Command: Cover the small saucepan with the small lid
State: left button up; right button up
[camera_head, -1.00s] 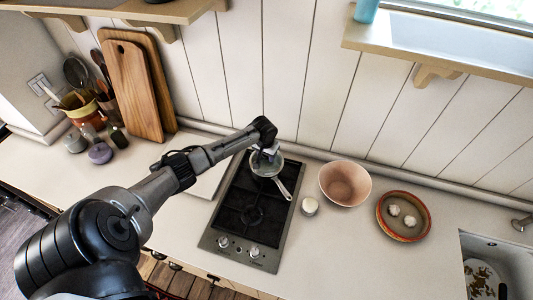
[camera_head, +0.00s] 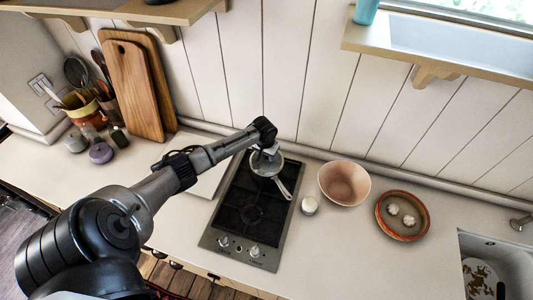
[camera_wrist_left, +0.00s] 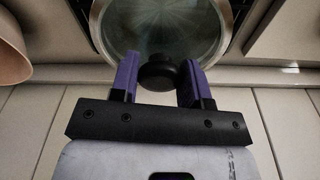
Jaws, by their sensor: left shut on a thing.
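The small saucepan (camera_head: 261,170) stands on the back burner of the hob, its handle (camera_head: 284,188) pointing toward the front right. My left gripper (camera_head: 268,154) is directly over it and partly hides it. In the left wrist view my left gripper (camera_wrist_left: 159,72) is shut on the black knob (camera_wrist_left: 157,76) of the small lid, a purple finger on each side. The lid's clear glass (camera_wrist_left: 160,28) shows beyond the knob, with a round metal rim around it. I cannot tell whether the lid touches the pan's rim. My right gripper is not in view.
Right of the hob (camera_head: 241,215) are a small white jar (camera_head: 309,205), a pink bowl (camera_head: 343,182) and a plate (camera_head: 385,221) with two pale pieces. Cutting boards (camera_head: 135,92) and utensils stand at the back left. The front counter right of the hob is clear.

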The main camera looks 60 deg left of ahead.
pick_arm(q)
jog(key=shift+f, duration=0.5)
dwell(0.6)
jog(key=o, duration=0.7)
jog(key=shift+o, duration=0.2)
jog(key=r+p, duration=0.1)
jog(key=p, duration=0.1)
jog(key=r+p, duration=0.4)
jog(key=shift+s+d+r, duration=0.1)
jog(key=shift+s+d, duration=0.05)
jog(key=shift+s, duration=0.15)
notch_tip(320, 180, up, 3)
jog(key=p, duration=0.3)
jog(key=shift+s+d+r+p, duration=0.1)
jog(key=shift+s+r+p, duration=0.05)
jog(key=shift+p, duration=0.2)
jog(key=shift+r, duration=0.1)
jog(key=shift+s+r, duration=0.15)
jog(key=shift+r, duration=0.95)
jog(key=shift+d, duration=0.1)
